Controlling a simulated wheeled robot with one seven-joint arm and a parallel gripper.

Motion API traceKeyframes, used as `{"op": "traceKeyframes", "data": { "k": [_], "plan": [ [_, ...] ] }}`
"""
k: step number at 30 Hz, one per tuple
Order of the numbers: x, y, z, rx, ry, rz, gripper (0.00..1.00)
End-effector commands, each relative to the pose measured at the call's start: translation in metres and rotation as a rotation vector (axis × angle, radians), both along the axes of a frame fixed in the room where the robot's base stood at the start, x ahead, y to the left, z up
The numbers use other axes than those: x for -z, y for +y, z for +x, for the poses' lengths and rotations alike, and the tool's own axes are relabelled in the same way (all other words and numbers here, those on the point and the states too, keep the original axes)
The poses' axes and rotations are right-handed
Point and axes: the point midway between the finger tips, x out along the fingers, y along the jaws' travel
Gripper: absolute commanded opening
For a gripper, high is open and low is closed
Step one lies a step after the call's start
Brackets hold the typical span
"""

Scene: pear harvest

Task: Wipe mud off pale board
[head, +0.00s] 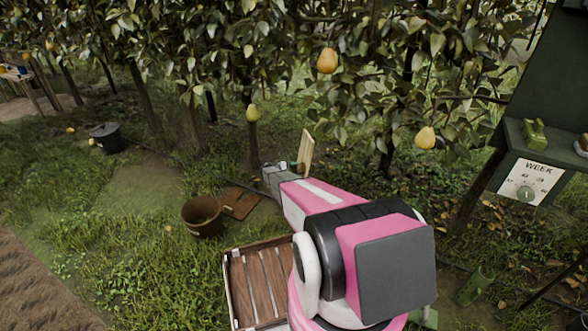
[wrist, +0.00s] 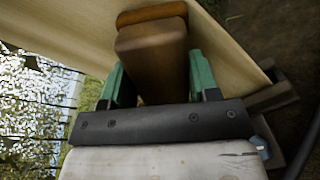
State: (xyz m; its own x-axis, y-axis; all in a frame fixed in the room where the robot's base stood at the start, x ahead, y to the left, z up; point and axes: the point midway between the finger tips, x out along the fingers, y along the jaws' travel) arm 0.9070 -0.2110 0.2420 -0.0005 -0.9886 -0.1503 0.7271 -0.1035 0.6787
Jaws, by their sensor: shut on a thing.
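The pale board (head: 307,150) stands upright beyond the end of my arm in the head view. In the wrist view the pale board (wrist: 232,62) fills much of the area behind my gripper, and I see no clear mud on its visible part. My gripper (wrist: 152,85) has green fingers shut on a brown wooden tool (wrist: 152,50), which looks like a block or brush handle. The tool overlaps the board in view; I cannot tell whether they touch. In the head view my gripper (head: 290,168) is small and partly hidden.
A brown bucket (head: 203,216) and a flat brown panel (head: 240,203) are left of my arm. A slatted wooden crate (head: 229,290) stands close in front. A dark bucket (head: 108,138) is farther left. Pear branches hang above; a green stand (head: 553,95) is at right.

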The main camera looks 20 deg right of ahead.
Motion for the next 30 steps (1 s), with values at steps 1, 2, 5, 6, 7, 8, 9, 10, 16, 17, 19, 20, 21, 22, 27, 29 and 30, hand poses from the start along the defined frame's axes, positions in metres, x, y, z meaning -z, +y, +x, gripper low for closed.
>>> {"op": "traceKeyframes", "data": {
  "k": [1,2,5,6,7,8,9,10,16,17,19,20,21,22,27,29,30],
  "plan": [
    [-0.001,-0.001,-0.006,0.002,0.0,-0.001,0.25],
    [-0.001,-0.001,-0.007,0.002,0.0,-0.001,0.25],
    [-0.001,0.0,-0.01,0.002,0.0,-0.001,0.25],
    [-0.001,0.001,-0.01,0.001,0.0,-0.001,0.25],
    [-0.001,0.001,-0.009,0.001,0.0,-0.001,0.25],
    [0.0,0.001,-0.009,0.002,0.0,-0.001,0.25],
    [0.0,0.001,-0.008,0.001,0.0,-0.001,0.25],
    [0.0,0.001,-0.007,0.001,0.0,-0.001,0.25],
    [0.001,0.001,0.005,0.001,-0.001,-0.001,0.25],
    [0.001,0.0,0.008,0.001,-0.001,-0.001,0.25],
    [0.001,0.0,0.013,0.001,-0.001,-0.001,0.25],
    [0.001,0.0,0.016,0.001,-0.001,-0.001,0.25],
    [0.001,0.0,0.019,0.001,-0.001,-0.001,0.25],
    [0.001,-0.001,0.021,0.001,-0.001,-0.001,0.25],
    [0.001,-0.002,0.031,0.0,-0.001,0.0,0.25],
    [0.001,-0.002,0.031,0.0,-0.001,0.0,0.25],
    [0.001,-0.002,0.032,0.0,-0.001,0.0,0.25]
  ]
}}
